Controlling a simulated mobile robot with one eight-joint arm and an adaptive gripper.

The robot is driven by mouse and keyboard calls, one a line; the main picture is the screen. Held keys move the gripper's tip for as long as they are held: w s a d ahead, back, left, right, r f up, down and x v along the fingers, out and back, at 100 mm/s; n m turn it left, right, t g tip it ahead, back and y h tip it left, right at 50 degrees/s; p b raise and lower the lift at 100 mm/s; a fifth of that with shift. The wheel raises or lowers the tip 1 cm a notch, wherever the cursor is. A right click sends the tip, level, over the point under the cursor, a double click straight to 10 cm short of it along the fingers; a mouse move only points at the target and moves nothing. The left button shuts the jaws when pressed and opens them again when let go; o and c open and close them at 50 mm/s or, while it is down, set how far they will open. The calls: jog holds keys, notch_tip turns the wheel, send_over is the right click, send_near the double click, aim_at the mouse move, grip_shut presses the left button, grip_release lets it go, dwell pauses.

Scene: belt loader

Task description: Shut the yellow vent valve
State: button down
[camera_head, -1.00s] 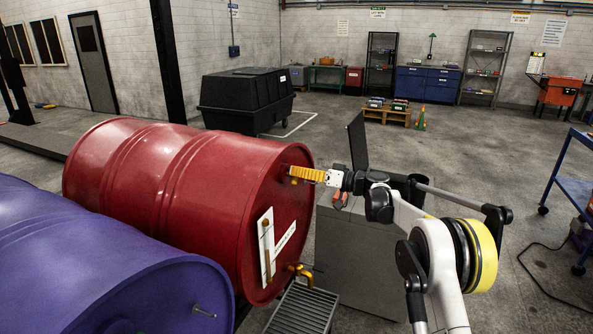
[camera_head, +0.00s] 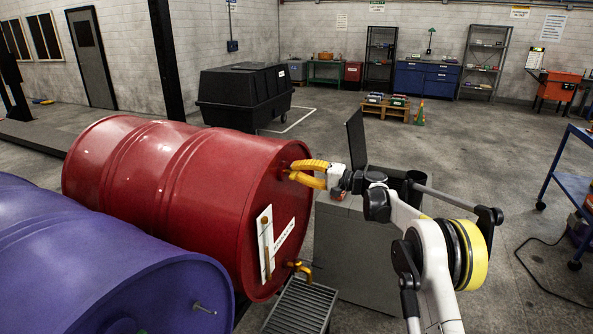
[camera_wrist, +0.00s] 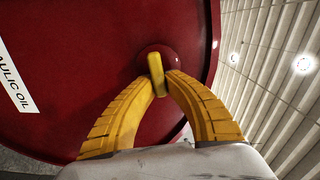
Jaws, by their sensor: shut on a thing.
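The yellow vent valve (camera_wrist: 157,74) is a small yellow handle on a round boss near the rim of the red drum's end face. The red drum (camera_head: 190,200) lies on its side. My gripper (camera_wrist: 160,85) has two curved yellow fingers, and their tips press on the handle from both sides. In the wrist view the handle stands nearly upright, tilted slightly. In the head view my gripper (camera_head: 292,170) reaches the upper part of the drum's face and its fingers hide the valve.
A yellow tap (camera_head: 300,270) sits low on the drum's face, above a grated tray (camera_head: 298,308). A white gauge (camera_head: 265,245) is fixed to the face. A purple drum (camera_head: 110,265) lies at the near left. A grey cabinet (camera_head: 350,250) stands beneath my arm.

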jog(key=shift+f+m, duration=0.15)
jog(key=shift+m, duration=0.85)
jog(key=c, duration=1.4)
grip_release()
jog(key=shift+a, duration=0.1)
jog(key=v, duration=1.2)
